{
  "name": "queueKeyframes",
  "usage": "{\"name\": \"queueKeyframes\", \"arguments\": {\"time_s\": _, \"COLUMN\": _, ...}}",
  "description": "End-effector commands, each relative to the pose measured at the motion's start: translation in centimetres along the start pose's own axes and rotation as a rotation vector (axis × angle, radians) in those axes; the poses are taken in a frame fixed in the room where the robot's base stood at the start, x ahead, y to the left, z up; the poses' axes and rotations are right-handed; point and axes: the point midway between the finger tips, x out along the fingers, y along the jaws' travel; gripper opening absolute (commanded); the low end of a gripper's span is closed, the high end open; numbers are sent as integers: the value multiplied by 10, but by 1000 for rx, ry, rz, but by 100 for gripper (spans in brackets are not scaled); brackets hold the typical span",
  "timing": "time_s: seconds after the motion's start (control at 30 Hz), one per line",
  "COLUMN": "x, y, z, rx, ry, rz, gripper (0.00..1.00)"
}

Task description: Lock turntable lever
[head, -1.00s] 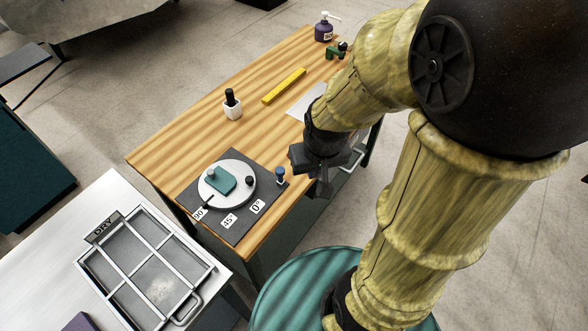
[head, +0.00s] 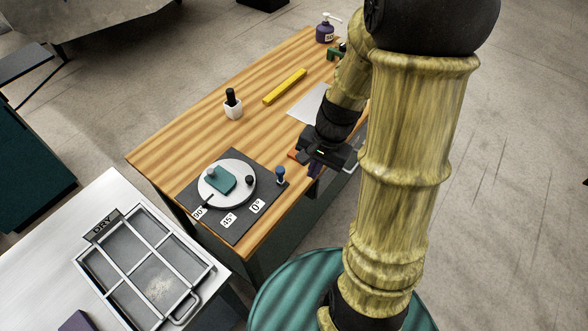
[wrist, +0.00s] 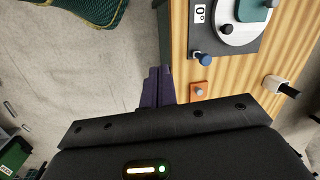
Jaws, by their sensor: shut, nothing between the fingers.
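The turntable (head: 240,195) is a pale round disc on a dark grey plate at the table's near corner. It carries a teal block (head: 221,180) and a black knob (head: 249,180). Its dark pointer is at the 90° label (head: 199,213). The lever with a blue knob (head: 281,173) stands at the plate's right edge; it also shows in the wrist view (wrist: 202,58). My gripper (head: 314,170) is right of the lever, past the table edge and apart from it. In the wrist view its purple fingers (wrist: 157,87) are together and empty.
An orange square with a grey knob (wrist: 199,90) sits at the table edge near my fingers. A white pot with a black-handled item (head: 233,105), a yellow bar (head: 285,86) and a white sheet (head: 307,103) lie further back. A DRY rack (head: 150,262) is on the left bench.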

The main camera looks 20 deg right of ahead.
Motion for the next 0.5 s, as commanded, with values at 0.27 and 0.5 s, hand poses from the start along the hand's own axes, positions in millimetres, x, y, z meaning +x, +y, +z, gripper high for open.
{"name": "queueKeyframes", "arguments": {"time_s": 0.27, "x": 51, "y": 11, "z": -74, "rx": 828, "ry": -288, "rz": -204, "gripper": 0}}
{"name": "queueKeyframes", "arguments": {"time_s": 0.5, "x": 67, "y": 19, "z": -119, "rx": 1210, "ry": -446, "rz": -346, "gripper": 0}}
